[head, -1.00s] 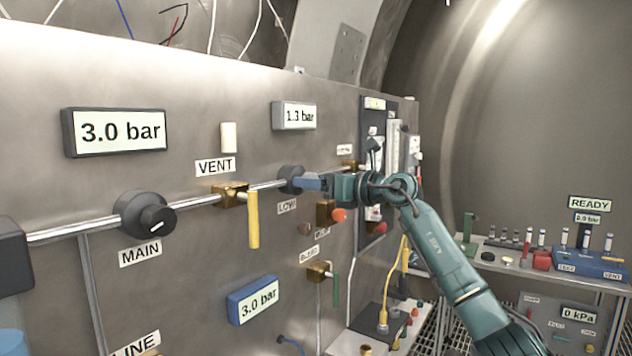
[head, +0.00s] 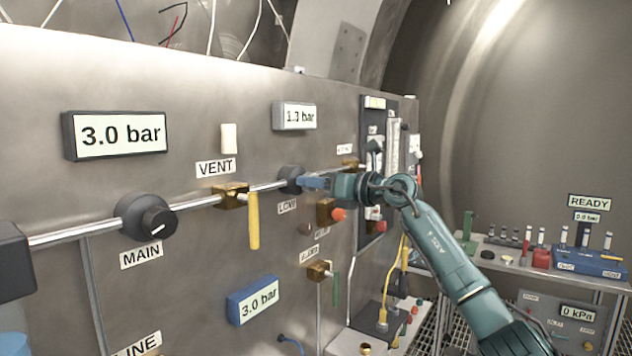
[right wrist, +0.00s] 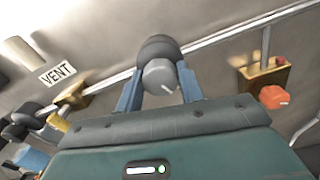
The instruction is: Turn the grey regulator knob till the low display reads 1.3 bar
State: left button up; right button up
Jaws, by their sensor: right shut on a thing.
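The grey regulator knob above the LOW label (head: 287,208) sits on the pipe; its dark body (head: 290,178) shows in the head view. In the right wrist view the grey knob (right wrist: 160,76) is between the two blue fingers. My right gripper (head: 308,181) is shut on this knob. The low display (head: 295,116) above it reads 1.3 bar, its digits slightly blurred. My left gripper is not in view.
The MAIN knob (head: 147,215) is on the same pipe to the left, under a display (head: 115,134) reading 3.0 bar. A yellow vent lever (head: 253,219) hangs left of the gripper. A red-tipped brass valve (head: 327,212) is close below it.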

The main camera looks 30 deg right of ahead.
jog(key=o, duration=0.6)
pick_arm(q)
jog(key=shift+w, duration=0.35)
pick_arm(e)
jog(key=o, duration=0.4)
pick_arm(q)
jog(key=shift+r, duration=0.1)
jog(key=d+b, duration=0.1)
jog(key=b, duration=0.2)
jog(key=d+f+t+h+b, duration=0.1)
jog(key=b, duration=0.2)
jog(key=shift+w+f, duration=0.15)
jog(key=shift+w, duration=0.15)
pick_arm(e)
jog(key=v, duration=1.3)
jog(key=shift+s, duration=0.1)
